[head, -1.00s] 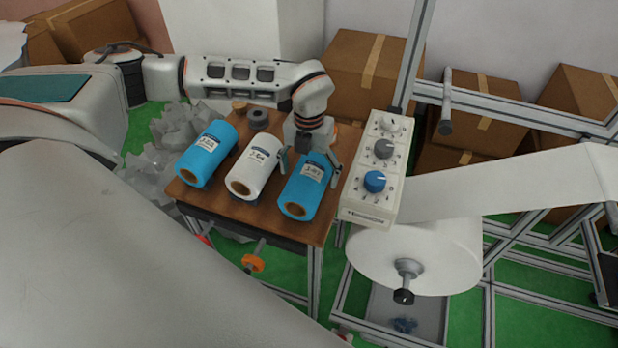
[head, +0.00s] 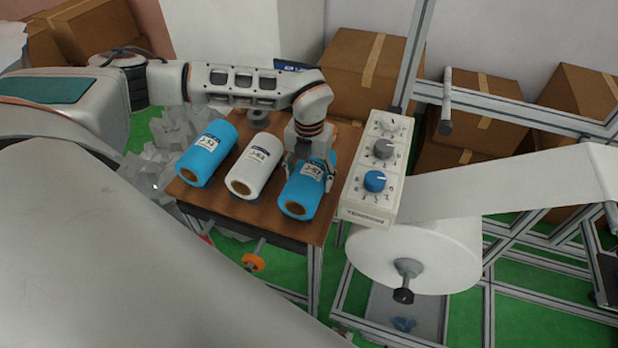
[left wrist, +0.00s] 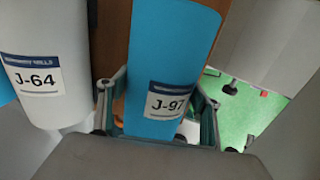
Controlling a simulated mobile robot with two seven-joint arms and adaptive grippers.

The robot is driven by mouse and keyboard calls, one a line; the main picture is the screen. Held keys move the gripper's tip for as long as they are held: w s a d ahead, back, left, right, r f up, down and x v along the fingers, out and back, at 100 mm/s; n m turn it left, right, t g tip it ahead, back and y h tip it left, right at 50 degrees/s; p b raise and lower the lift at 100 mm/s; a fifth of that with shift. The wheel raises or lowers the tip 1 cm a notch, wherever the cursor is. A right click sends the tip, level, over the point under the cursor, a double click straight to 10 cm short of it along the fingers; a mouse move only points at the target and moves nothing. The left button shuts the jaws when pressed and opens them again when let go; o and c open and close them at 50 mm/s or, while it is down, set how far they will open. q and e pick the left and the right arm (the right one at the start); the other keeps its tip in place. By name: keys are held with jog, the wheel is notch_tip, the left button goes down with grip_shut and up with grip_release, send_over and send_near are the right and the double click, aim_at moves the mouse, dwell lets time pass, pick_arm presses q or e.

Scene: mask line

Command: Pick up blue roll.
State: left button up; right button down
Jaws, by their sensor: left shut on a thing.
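Three rolls lie side by side on a small wooden table (head: 243,221): a blue roll (head: 207,157) at left, a white roll (head: 252,172) in the middle and a blue roll (head: 300,196) at right. My left gripper (head: 308,172) comes down from above and is shut on the right blue roll. In the left wrist view this blue roll (left wrist: 165,60) bears the label J-97, with a finger on each side of it. The white roll (left wrist: 45,60) beside it reads J-64. The roll seems to rest on the table. My right gripper is not in view.
A control box (head: 372,180) with knobs stands close to the right of the table. A large white web roll (head: 430,255) on a metal frame is further right. Cardboard boxes (head: 365,75) stand behind. A dark grey ring (head: 258,117) sits at the table's back.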

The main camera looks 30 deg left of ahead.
pick_arm(q)
notch_tip(320, 180, up, 20)
jog(key=b, duration=0.1)
dwell(0.9)
